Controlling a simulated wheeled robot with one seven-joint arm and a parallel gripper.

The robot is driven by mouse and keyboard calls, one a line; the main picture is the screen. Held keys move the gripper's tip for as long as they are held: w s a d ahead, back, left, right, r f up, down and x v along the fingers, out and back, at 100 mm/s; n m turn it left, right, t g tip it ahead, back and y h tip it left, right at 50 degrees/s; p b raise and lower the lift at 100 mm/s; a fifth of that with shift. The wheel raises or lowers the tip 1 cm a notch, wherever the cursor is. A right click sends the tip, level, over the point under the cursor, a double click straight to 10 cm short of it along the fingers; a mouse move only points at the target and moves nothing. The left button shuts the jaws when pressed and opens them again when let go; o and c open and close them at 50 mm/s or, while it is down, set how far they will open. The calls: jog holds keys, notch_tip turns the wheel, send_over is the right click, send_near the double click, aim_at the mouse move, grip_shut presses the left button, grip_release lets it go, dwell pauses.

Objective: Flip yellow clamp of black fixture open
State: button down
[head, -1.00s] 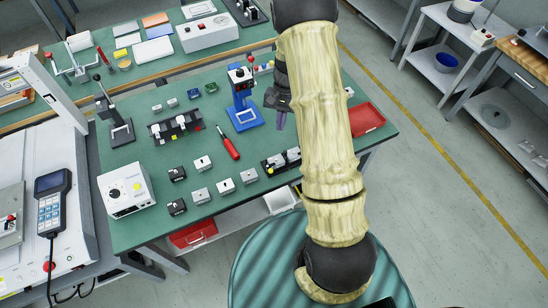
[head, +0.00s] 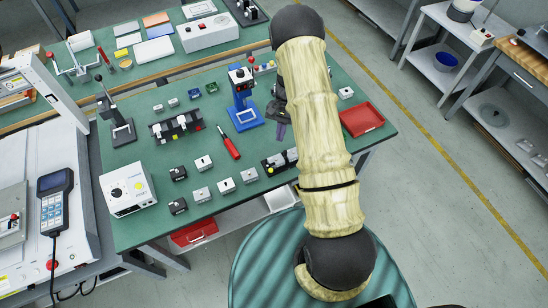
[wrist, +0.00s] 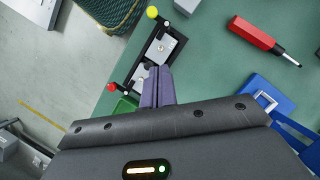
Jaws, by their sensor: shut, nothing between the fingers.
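The black fixture (wrist: 148,55) lies on the green table in the wrist view, a narrow black frame with pale metal blocks on it. A yellow ball-ended clamp handle (wrist: 152,12) stands at its far end and a red ball-ended handle (wrist: 112,87) at its near end. In the head view the fixture (head: 272,163) is partly hidden by my arm. My gripper (wrist: 160,70) has purple fingers, closed together and empty. They appear over or beside the near part of the fixture, away from the yellow ball; contact cannot be told. The head view shows my gripper (head: 281,132) beyond the fixture.
A red screwdriver (head: 231,148) and a blue press stand (head: 244,105) are left of my gripper in the head view. Several small blocks (head: 202,163) lie in front. Another black fixture (head: 177,128) is further left. A red tray (head: 361,119) is at right.

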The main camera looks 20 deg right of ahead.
aim_at(275, 164)
jog(key=p+x, duration=0.1)
jog(key=x, duration=0.2)
jog(key=p+x, duration=0.1)
jog(key=x, duration=0.3)
jog(key=shift+s+a, duration=0.1)
jog(key=shift+s, duration=0.15)
jog(key=shift+s+a+r+p, duration=0.2)
jog(key=shift+s+a+p, duration=0.65)
jog(key=shift+s, duration=0.15)
jog(key=shift+s+a, duration=0.15)
jog(key=shift+s, duration=0.15)
jog(key=shift+a+f, duration=0.1)
jog(key=shift+f, duration=0.1)
jog(key=shift+m, duration=0.4)
